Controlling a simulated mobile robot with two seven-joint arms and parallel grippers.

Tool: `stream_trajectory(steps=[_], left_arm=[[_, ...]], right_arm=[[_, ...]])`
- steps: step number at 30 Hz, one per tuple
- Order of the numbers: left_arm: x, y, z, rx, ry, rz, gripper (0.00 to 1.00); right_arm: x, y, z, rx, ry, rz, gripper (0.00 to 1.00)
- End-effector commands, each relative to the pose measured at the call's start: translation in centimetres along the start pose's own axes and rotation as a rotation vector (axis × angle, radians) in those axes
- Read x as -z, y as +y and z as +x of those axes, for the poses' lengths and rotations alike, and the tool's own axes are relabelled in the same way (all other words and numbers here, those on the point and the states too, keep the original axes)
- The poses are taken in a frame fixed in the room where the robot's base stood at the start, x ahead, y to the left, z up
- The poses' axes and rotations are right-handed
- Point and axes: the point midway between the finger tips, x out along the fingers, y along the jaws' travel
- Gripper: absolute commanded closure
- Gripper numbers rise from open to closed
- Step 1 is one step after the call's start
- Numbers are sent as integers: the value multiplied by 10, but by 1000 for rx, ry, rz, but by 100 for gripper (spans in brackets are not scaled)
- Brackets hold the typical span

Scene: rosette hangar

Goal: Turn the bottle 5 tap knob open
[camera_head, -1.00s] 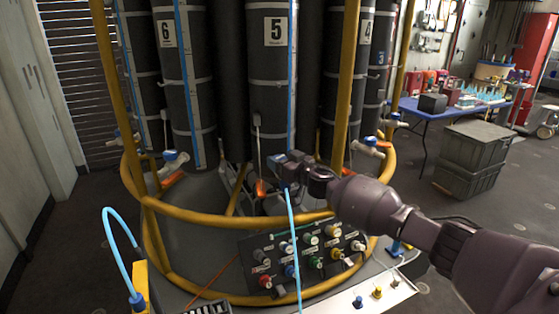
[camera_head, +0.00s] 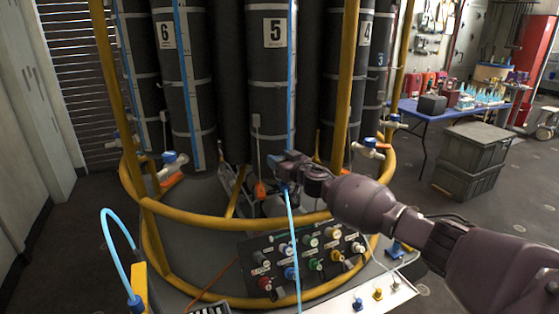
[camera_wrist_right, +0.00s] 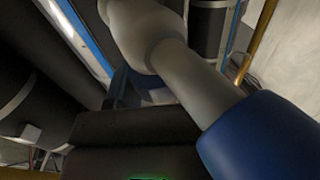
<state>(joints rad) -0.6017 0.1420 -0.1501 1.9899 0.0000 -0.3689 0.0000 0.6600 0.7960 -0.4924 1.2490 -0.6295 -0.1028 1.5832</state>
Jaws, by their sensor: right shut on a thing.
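Bottle 5 (camera_head: 274,100) is a tall black cylinder with a white "5" label, standing in the middle of the rack. My right gripper (camera_head: 285,167) is at the tap low in front of it and hides most of that tap in the head view. In the right wrist view, the tap's pale body (camera_wrist_right: 145,35) runs down to a blue end (camera_wrist_right: 260,150). The blue knob (camera_wrist_right: 133,85) shows partly behind my dark finger (camera_wrist_right: 140,130), and the gripper is shut on it. The knob's exact angle is hidden. My left gripper is out of view.
A yellow ring rail (camera_head: 185,219) and yellow posts surround the bottles. A light-blue hose (camera_head: 294,240) hangs below my gripper, in front of a panel of coloured connectors (camera_head: 270,255). Other taps (camera_head: 174,160) sit at the sides. Grey crates (camera_head: 473,160) stand right.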

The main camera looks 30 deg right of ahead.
Motion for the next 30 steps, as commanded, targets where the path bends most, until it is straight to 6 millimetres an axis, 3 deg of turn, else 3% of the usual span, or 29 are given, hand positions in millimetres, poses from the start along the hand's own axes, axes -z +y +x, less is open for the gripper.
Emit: stream_trajectory(steps=[8, 30], left_arm=[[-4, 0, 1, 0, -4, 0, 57], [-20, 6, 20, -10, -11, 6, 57]], right_arm=[[-1, 1, 0, 75, -1, 1, 78], [-6, 0, 0, 576, -5, 0, 78]])
